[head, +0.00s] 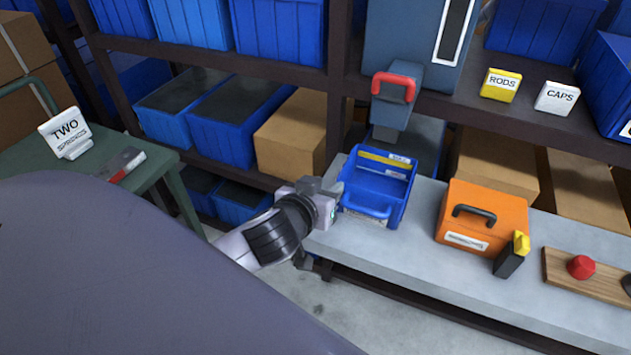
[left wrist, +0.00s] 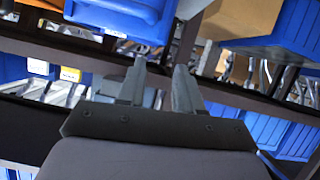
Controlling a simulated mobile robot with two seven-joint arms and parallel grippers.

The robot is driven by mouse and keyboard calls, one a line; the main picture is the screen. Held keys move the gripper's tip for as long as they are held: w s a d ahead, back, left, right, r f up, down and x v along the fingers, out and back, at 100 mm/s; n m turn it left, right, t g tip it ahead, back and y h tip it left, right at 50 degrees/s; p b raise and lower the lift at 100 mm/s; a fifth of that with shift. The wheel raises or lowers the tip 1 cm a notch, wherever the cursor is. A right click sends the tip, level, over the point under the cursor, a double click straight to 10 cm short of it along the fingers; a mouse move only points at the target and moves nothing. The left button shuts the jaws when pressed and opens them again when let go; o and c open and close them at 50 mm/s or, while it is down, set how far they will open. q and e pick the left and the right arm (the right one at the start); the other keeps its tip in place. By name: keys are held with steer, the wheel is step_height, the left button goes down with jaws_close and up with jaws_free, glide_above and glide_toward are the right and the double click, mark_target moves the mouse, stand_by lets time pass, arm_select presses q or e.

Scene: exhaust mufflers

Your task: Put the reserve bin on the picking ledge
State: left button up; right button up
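A blue open bin (head: 358,204) with a front handle and a yellow strip inside stands upright on the grey ledge (head: 430,274), near its left end. Its labels are too small to read, so I cannot tell whether it is the reserve bin. My left gripper (head: 332,193) is just left of this bin. The fingers show apart with nothing between them in the left wrist view (left wrist: 160,68). A blue bin (left wrist: 125,15) shows at the top there, beyond the fingertips. I cannot tell whether the gripper touches the bin. My right gripper is out of view.
An orange case (head: 484,213) with a black handle stands right of the blue bin, with a black and yellow item (head: 512,255) by it. A board with a red knob (head: 581,267) lies farther right. A red-handled grey unit (head: 393,108) stands behind. A green table (head: 100,160) is left.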

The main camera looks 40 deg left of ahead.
arm_select(q)
steer(key=s+d+f+m+h, duration=0.1)
steer(key=s+f, duration=0.1)
steer(key=f, duration=0.1)
steer(key=s+d+f+m+g+h, duration=0.1)
steer(key=s+f, duration=0.1)
steer(key=f, duration=0.2)
steer(key=s+d+f+m+g+h, duration=0.1)
steer(key=s+d+f, duration=0.1)
steer(key=f, duration=0.2)
steer(key=shift+s+f+m, duration=0.15)
steer(key=shift+s+m, duration=0.1)
steer(key=shift+m, duration=0.05)
steer(key=s+d+f+m+h, duration=0.1)
steer(key=s+d+f+m, duration=0.1)
steer(key=s+f, duration=0.5)
steer(key=shift+s, duration=0.9)
